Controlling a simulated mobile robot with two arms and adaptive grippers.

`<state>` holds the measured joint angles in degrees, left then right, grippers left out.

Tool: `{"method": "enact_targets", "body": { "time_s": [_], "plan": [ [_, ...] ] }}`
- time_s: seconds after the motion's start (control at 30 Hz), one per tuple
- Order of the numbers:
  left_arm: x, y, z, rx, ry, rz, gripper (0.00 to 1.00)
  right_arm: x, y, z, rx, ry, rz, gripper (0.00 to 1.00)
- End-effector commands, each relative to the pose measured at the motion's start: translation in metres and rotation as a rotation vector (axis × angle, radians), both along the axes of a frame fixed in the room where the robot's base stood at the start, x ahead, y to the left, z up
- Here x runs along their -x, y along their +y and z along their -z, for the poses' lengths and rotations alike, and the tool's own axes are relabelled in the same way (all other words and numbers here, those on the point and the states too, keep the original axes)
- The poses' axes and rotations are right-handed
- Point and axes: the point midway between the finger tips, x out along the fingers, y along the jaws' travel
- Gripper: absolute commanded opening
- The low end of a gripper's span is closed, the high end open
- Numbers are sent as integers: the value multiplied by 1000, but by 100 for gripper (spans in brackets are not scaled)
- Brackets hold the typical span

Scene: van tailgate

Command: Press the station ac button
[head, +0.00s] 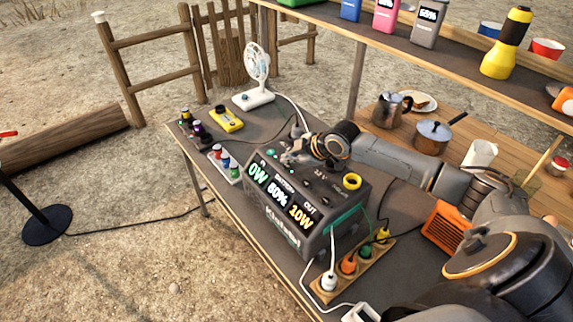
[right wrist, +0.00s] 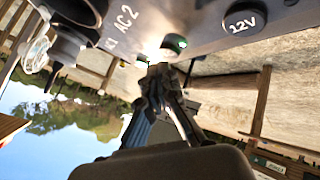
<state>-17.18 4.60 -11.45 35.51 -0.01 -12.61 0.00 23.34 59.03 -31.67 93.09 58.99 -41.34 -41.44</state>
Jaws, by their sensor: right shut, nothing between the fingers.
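The power station (head: 331,223) is a dark box on the table, with a front display reading 0W, 80% and 10W. My right gripper (head: 291,160) is shut and empty at the far top edge of the station. In the right wrist view, its closed fingertips (right wrist: 158,72) are close to a small green-lit button (right wrist: 174,42) on the station panel. Whether they touch it is unclear. An "AC 2" label and a round 12V cap (right wrist: 243,23) flank that button. Its own label is not readable. My left gripper is not in view.
A power strip (head: 350,270) with plugs sits in front. A loaded shelf (head: 455,62) is at the back right.

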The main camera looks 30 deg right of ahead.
Motion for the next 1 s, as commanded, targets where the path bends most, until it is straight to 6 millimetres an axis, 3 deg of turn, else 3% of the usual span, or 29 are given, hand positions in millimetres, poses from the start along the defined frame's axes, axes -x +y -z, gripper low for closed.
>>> {"method": "enact_targets", "body": {
  "time_s": [0.17, 0.7, 1.0],
  "plan": [
    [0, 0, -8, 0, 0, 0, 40, 0, 0, -8, 0, 0, 0, 0],
    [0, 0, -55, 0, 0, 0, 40, 0, 0, -61, 0, -1, 1, 0],
    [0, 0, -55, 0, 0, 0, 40, 0, 0, -60, 0, 0, 0, 0]
  ]
}}
